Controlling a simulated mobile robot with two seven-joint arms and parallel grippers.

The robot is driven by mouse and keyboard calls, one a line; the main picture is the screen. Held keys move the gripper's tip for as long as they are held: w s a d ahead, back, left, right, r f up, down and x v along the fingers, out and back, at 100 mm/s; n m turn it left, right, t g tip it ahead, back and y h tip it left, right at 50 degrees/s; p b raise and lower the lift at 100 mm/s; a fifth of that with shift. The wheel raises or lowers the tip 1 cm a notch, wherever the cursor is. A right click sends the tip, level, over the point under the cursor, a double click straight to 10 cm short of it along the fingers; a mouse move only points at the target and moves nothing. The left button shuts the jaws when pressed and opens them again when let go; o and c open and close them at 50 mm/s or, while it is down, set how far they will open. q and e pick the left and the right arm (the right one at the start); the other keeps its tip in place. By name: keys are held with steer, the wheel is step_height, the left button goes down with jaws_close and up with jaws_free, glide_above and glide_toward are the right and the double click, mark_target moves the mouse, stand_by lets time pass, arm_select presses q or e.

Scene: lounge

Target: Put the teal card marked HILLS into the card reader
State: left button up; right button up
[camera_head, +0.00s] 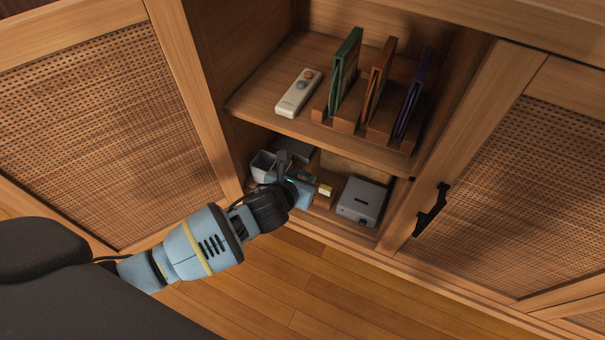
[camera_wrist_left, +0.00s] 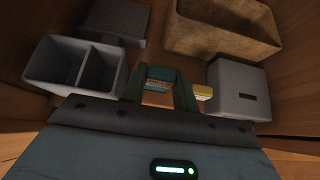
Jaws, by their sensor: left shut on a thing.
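My left gripper (camera_head: 284,168) reaches into the lower compartment of the cabinet. In the left wrist view the gripper (camera_wrist_left: 163,92) is shut on a small teal card (camera_wrist_left: 160,73), which shows between its fingers. Marks on the card's face are too small to read. The card reader, a light grey box (camera_head: 362,201) with a dark slot, stands to the right of the gripper, apart from it. It also shows at the right of the left wrist view (camera_wrist_left: 238,88). My right gripper is not in view.
A yellow card (camera_head: 325,190) stands just right of the gripper. A grey two-part bin (camera_wrist_left: 75,66), a ridged dark box (camera_wrist_left: 115,20) and a tan tray (camera_wrist_left: 222,38) surround the workspace. The shelf above holds a remote (camera_head: 298,93) and upright cases in a wooden rack (camera_head: 345,122).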

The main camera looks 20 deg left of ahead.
arm_select(q)
steer(key=shift+f+b, duration=0.35)
steer(key=shift+f, duration=0.65)
steer(key=o, duration=1)
steer(key=shift+o, duration=0.2)
steer(key=p+v, duration=0.4)
steer(key=v, duration=0.3)
steer(key=shift+s+r+p, duration=0.25)
steer(key=shift+s+p, duration=0.1)
steer(key=shift+p, duration=0.05)
